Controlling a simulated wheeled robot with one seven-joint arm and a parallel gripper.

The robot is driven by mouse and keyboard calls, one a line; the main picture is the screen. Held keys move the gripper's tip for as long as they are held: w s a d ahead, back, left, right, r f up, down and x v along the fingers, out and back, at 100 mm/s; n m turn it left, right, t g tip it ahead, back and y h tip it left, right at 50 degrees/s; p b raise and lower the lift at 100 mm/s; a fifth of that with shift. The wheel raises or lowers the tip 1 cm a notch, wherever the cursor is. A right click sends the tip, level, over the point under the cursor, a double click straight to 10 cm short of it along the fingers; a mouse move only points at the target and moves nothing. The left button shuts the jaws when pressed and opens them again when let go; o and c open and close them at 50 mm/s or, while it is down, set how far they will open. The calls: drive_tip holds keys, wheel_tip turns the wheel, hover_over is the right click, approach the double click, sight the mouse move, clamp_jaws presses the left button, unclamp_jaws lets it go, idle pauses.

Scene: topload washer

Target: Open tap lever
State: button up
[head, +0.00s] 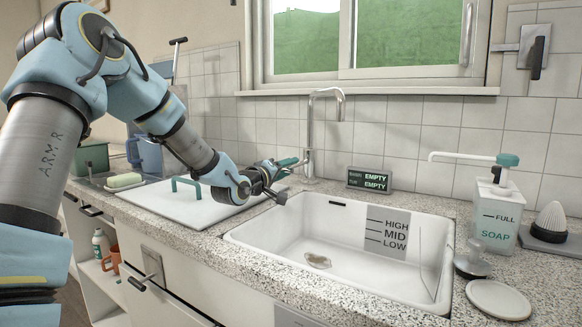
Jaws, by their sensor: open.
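The chrome tap (312,130) stands behind the sink, its spout curving over to the right. A teal lever (289,161) sticks out to the left from the tap's base. My gripper (280,181) is open, just left of and in front of the tap, over the counter beside the sink's back left corner. Its dark fingers are close to the teal lever and overlap part of it in view. I cannot tell whether they touch it.
The white sink (300,225) has level marks and a small brown patch on its floor. A dark EMPTY display (369,179) stands behind it. A soap dispenser (497,215) is at right. A white board with a teal handle (186,185) lies left, under my arm.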

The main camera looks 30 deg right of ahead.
drive_tip(key=shift+x, duration=0.9)
drive_tip(key=shift+c, duration=0.2)
clamp_jaws()
idle(0.7)
